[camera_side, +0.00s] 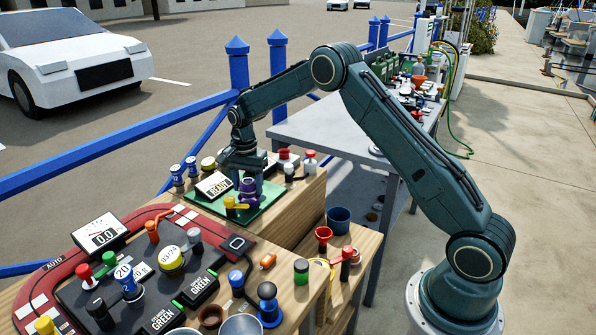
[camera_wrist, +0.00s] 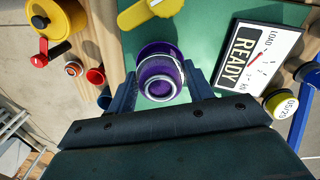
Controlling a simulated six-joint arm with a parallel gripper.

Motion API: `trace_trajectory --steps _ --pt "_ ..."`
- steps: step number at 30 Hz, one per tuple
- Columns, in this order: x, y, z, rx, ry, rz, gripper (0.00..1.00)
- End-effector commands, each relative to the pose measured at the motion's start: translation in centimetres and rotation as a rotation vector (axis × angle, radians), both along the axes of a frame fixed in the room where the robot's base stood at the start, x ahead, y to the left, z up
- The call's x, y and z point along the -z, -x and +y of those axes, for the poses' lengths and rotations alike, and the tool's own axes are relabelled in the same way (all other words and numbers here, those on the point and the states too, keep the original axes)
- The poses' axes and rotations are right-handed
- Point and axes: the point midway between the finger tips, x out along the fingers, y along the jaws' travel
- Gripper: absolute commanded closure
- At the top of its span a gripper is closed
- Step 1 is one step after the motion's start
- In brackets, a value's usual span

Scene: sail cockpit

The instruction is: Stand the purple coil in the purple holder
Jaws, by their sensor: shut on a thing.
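The purple coil (camera_wrist: 160,88) is between the two fingers of my gripper (camera_wrist: 161,92), which is shut on it. In the wrist view it shows as a round purple piece with a pale ring and a dark centre. A wider purple rim (camera_wrist: 155,47), seemingly the purple holder, shows just behind and below it. In the side view my gripper (camera_side: 249,174) points down over the green board, with purple (camera_side: 249,188) under it. The coil and holder overlap in both views, so I cannot tell whether the coil is seated in the holder or just above it.
A READY load display (camera_side: 214,186) stands close beside my gripper on the green board (camera_wrist: 205,20). A yellow lever (camera_side: 233,204) is at the near side. Several knobs and blue-capped posts stand around, and a red-edged console (camera_side: 120,270) fills the front left.

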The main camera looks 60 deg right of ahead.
Motion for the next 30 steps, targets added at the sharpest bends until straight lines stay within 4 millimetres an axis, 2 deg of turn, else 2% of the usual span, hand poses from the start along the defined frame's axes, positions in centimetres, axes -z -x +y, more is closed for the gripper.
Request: trace_trajectory --steps 26,27,28,30 --pt "1.2 0.0 0.0 0.0 0.0 -0.001 0.75" --pt "1.2 0.0 0.0 0.0 0.0 -0.001 0.43" --pt "1.2 0.0 0.0 0.0 0.0 -0.001 0.4" --pt "1.2 0.0 0.0 0.0 0.0 -0.001 0.4"
